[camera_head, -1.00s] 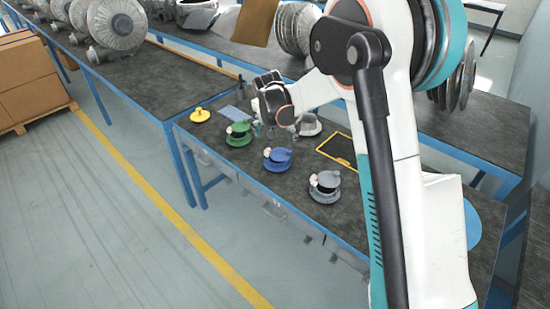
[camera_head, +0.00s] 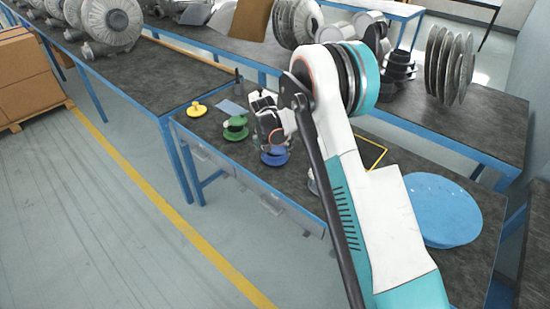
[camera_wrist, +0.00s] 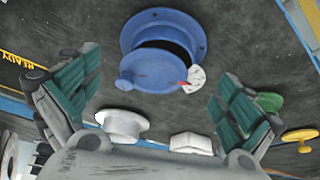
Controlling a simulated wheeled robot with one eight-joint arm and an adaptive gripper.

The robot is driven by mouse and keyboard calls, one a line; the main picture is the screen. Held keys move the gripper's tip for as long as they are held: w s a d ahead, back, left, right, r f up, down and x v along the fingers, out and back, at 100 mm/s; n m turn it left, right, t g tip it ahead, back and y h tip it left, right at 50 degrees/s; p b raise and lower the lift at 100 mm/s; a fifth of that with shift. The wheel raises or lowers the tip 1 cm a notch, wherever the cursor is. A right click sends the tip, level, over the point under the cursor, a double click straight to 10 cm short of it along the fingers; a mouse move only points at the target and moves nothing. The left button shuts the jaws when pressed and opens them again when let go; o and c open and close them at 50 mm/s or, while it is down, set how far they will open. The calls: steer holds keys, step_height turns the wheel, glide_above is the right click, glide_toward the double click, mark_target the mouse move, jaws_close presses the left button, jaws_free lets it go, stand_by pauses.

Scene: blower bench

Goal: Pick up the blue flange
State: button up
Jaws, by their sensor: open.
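The blue flange (camera_wrist: 160,68) lies on the dark bench top, in the upper middle of the wrist view, with a wide rimmed disc and a smaller blue disc part. A small white tag with a red mark sits against its right side. In the head view the blue flange (camera_head: 275,157) is partly hidden by my wrist. My gripper (camera_wrist: 155,100) is open, its two green-padded fingers spread to the left and right of the flange, apart from it. Nothing is between the pads.
A green flange (camera_head: 236,128) and a yellow part (camera_head: 196,109) stand to the left on the bench. A large blue disc (camera_head: 441,210) lies at the right. A yellow-framed panel (camera_head: 372,154) lies behind my arm. A white round part (camera_wrist: 122,124) shows in the wrist view.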

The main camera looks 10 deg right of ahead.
mark_target(275, 151)
steer(key=b+x, duration=0.2)
steer(key=x, duration=0.3)
steer(key=shift+w+f, duration=0.15)
steer(key=c, duration=1.3)
steer(key=shift+c, duration=0.2)
